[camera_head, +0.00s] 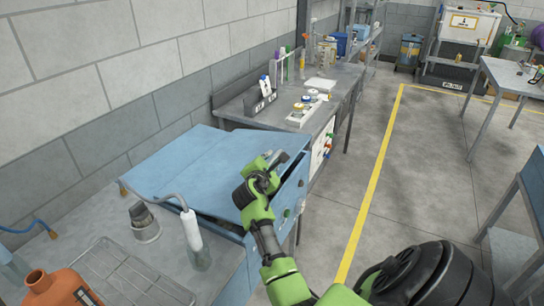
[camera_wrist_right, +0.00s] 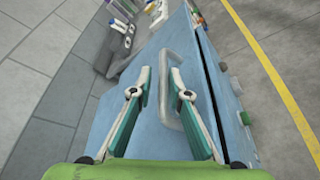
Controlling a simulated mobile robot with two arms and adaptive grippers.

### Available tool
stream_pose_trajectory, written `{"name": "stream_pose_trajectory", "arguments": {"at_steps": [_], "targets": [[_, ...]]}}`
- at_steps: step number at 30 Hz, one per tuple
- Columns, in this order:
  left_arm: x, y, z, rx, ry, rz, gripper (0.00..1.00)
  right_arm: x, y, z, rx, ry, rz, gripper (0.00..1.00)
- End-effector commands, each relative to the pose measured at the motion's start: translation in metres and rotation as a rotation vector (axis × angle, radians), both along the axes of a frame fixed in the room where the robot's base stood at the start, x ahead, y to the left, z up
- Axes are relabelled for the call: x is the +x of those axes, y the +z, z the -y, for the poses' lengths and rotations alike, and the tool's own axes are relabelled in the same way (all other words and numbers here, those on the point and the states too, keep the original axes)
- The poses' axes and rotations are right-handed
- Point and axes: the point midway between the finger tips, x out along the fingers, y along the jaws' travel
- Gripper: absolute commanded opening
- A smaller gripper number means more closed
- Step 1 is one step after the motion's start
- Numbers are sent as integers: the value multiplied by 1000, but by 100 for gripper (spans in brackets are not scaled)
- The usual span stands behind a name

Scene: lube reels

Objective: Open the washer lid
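The washer is a blue metal box, and its broad blue lid (camera_head: 190,165) covers the top. A dark gap shows between the lid and the washer's front (camera_wrist_right: 232,115). A grey bar handle (camera_wrist_right: 166,88) stands on the lid near its front edge; in the head view it is partly hidden by my gripper. My right gripper (camera_head: 272,162) is over the lid at the handle. In the right wrist view its two fingers (camera_wrist_right: 158,78) are apart, with part of the handle seen between them and the right finger overlapping it; contact is unclear. My left gripper is out of view.
A grey workbench (camera_head: 250,108) with small items adjoins the washer's far side. On the near side, a metal counter holds an orange bottle (camera_head: 55,288), a wire rack (camera_head: 130,275) and a white-tipped hose (camera_head: 191,230). Open floor (camera_head: 420,170) lies to the right.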

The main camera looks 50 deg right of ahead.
Motion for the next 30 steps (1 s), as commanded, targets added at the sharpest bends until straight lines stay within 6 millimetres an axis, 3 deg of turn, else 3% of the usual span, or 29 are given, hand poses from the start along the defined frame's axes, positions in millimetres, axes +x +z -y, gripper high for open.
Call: {"name": "stream_pose_trajectory", "arguments": {"at_steps": [30], "targets": [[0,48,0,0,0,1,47,-36,21,-59,0,1,-1,17]]}}
